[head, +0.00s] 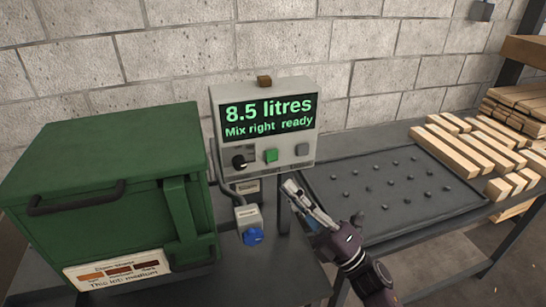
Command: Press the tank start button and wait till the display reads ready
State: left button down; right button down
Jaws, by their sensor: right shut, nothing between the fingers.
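The grey control box (220,135) stands at the middle of the view, against the block wall. Its display (268,117) is lit and reads "8.5 litres" and "Mix right ready" in green letters. My right gripper (291,188) is shut and empty. It is below the buttons in the picture and appears apart from them. My left gripper is not in view.
A green tank (110,160) with black handles and a label plate (120,270) stands at the left. A small box with a blue knob (253,236) is beside it. A dark studded tray (395,190) and several wooden blocks (470,145) are at the right.

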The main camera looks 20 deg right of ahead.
jog(key=shift+w, duration=0.1)
jog(key=b, duration=0.3)
send_near(272, 156)
jog(key=w+a+r, duration=0.1)
jog(key=a+r, duration=0.3)
jog(key=shift+w+a+r, duration=0.15)
jog(key=shift+w+r, duration=0.05)
jog(key=shift+w, duration=0.7)
dwell(0.5)
jog(key=shift+w+b, duration=0.35)
jog(key=shift+w, duration=0.1)
